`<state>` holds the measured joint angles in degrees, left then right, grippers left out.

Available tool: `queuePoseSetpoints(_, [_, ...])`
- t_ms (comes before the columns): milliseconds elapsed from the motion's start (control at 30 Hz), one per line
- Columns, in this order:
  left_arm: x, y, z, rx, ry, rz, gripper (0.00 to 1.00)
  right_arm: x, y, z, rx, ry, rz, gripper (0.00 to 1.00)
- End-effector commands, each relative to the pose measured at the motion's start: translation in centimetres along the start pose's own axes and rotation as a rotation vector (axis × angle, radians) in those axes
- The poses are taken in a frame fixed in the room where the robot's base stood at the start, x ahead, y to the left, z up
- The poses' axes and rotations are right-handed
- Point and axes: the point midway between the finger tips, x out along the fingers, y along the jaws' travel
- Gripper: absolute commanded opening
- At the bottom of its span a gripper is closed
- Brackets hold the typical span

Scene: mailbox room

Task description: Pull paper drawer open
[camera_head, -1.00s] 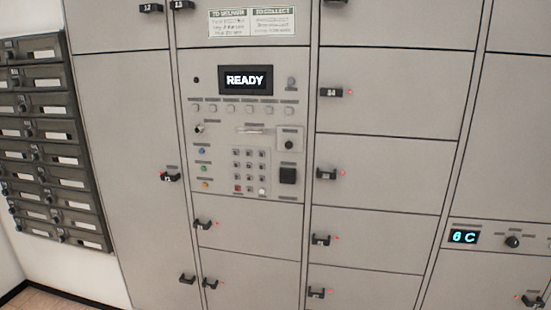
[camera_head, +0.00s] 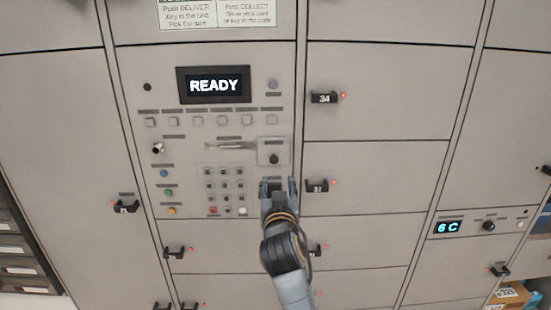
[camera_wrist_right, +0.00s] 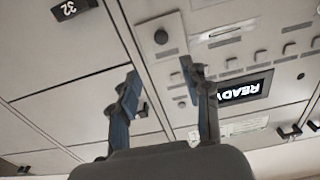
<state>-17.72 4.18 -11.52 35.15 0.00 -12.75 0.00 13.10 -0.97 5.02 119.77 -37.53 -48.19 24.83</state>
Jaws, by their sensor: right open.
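A small square panel with a dark round knob (camera_head: 273,151) sits on the grey locker control panel, right of a slot; it looks like the paper drawer and is flush with the face. It also shows in the right wrist view (camera_wrist_right: 160,37), above the space between my fingers. My right gripper (camera_head: 278,183) is open and empty, its fingers pointing at the panel. In the head view it is just below the knob, over a dark square that it partly hides. I cannot tell its exact distance from the face. My left gripper is out of view.
A READY display (camera_head: 214,85), a row of buttons and a keypad (camera_head: 225,190) lie left of my right gripper. Locker handles (camera_head: 317,186) stick out to its right. A 6 C display (camera_head: 448,227) is farther right. Boxes (camera_head: 508,296) show at the lower right.

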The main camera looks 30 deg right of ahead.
Motion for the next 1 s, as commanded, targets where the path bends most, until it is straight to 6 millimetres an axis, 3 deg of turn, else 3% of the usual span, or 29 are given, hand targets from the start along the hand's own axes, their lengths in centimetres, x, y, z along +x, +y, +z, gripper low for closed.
queuePoseSetpoints(367, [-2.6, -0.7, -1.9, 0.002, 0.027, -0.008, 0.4, 7.3, 0.0, -0.2, -0.004, -0.003, -0.001, 0.47])
queuePoseSetpoints(600, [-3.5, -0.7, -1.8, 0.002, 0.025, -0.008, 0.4, 11.1, -0.1, -0.1, -0.003, -0.002, -0.002, 0.47])
queuePoseSetpoints(1000, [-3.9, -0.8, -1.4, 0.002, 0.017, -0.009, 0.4, 12.8, -0.1, 0.2, -0.001, -0.002, -0.003, 0.47])
